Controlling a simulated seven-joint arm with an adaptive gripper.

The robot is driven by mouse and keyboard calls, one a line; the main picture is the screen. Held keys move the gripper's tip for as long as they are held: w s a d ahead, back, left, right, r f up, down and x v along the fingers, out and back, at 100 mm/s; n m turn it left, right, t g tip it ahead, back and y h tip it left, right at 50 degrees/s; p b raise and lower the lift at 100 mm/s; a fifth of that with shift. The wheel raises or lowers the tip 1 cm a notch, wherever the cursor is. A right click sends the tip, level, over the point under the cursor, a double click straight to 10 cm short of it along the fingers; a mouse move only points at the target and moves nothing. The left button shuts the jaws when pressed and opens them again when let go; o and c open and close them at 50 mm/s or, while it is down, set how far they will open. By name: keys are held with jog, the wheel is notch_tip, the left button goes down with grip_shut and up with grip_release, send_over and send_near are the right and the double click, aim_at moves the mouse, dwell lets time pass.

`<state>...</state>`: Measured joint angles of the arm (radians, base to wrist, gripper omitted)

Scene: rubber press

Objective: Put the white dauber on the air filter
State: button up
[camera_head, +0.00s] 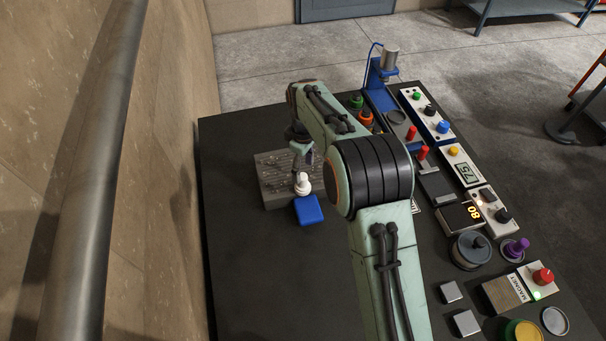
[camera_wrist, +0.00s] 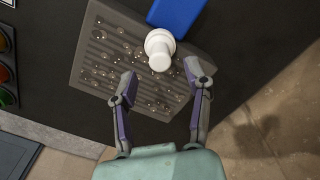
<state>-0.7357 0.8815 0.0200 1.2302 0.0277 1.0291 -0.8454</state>
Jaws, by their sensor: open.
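The white dauber (camera_head: 302,184) appears upright at the near edge of the grey air filter (camera_head: 272,188), beside a blue block. In the wrist view the dauber (camera_wrist: 160,46) shows its knob toward the camera and overlaps the edge of the ridged, speckled filter (camera_wrist: 84,72). Whether its whole base rests on the filter is hard to tell. My gripper (camera_wrist: 162,72) is open and empty, with its fingertips apart on either side of and just short of the dauber. In the head view my gripper (camera_head: 301,153) is above the filter, partly hidden by my arm.
The blue block (camera_head: 308,210) lies against the filter's near side; it also shows in the wrist view (camera_wrist: 177,14). Control boxes with buttons and a press (camera_head: 383,78) stand on the right. The dark table (camera_head: 250,270) is clear in front and left, beside a wall.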

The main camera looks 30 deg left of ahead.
aim_at(303, 176)
notch_tip(303, 176, up, 8)
jog(key=s+d+r+m, duration=0.1)
jog(key=d+r+m, duration=0.4)
jog(key=d, duration=0.7)
jog(key=s+d+r+m, duration=0.4)
jog(key=s+d, duration=0.2)
jog(key=d, duration=0.5)
jog(key=s+d+f+m, duration=0.2)
jog(key=s+d+m, duration=0.2)
jog(key=s, duration=0.4)
jog(key=s+d+f+m, duration=0.2)
jog(key=s+d+m, duration=0.1)
jog(key=s, duration=0.5)
jog(key=shift+s+d+m+y, duration=0.2)
jog(key=shift+d+m+y, duration=0.2)
jog(key=shift+d, duration=0.4)
